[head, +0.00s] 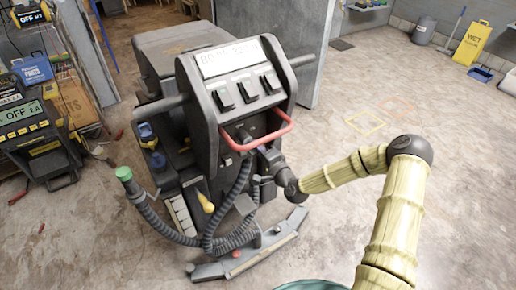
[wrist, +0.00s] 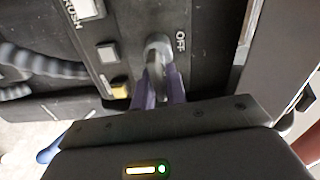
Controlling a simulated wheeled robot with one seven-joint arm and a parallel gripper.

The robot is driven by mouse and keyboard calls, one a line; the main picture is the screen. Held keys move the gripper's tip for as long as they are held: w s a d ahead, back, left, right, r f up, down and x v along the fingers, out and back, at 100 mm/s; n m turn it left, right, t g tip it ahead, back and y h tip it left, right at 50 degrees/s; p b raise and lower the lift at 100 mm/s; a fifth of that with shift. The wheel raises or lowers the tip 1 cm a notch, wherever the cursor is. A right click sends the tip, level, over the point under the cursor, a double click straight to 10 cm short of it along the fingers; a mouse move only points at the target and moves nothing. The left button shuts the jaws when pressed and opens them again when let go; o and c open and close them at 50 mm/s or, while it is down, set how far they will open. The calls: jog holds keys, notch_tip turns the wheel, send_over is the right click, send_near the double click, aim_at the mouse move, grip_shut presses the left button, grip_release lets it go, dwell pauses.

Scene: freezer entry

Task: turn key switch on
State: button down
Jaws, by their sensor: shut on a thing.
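The key switch (wrist: 158,42) shows in the wrist view as a round grey collar with a grey key in it, on a dark panel. The word OFF is printed beside it. My gripper (wrist: 159,82) has its two purple fingers on either side of the key, shut on it. In the head view my gripper (head: 268,157) reaches the front of the dark floor machine (head: 205,115), below its red handle. The key is hidden there by the gripper and handle.
On the panel in the wrist view, a white button (wrist: 107,53) and a yellow button (wrist: 120,88) lie left of the key. The red handle (head: 284,122) arches close above my gripper. Grey hoses (head: 235,190) hang just left. Open floor lies to the right.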

jog(key=shift+d+f+m, duration=0.1)
jog(key=shift+f+m, duration=0.05)
jog(key=shift+m, duration=0.45)
jog(key=c, duration=1.5)
grip_release()
jog(key=v, duration=1.7)
jog(key=shift+s+d, duration=0.15)
jog(key=shift+s, duration=0.05)
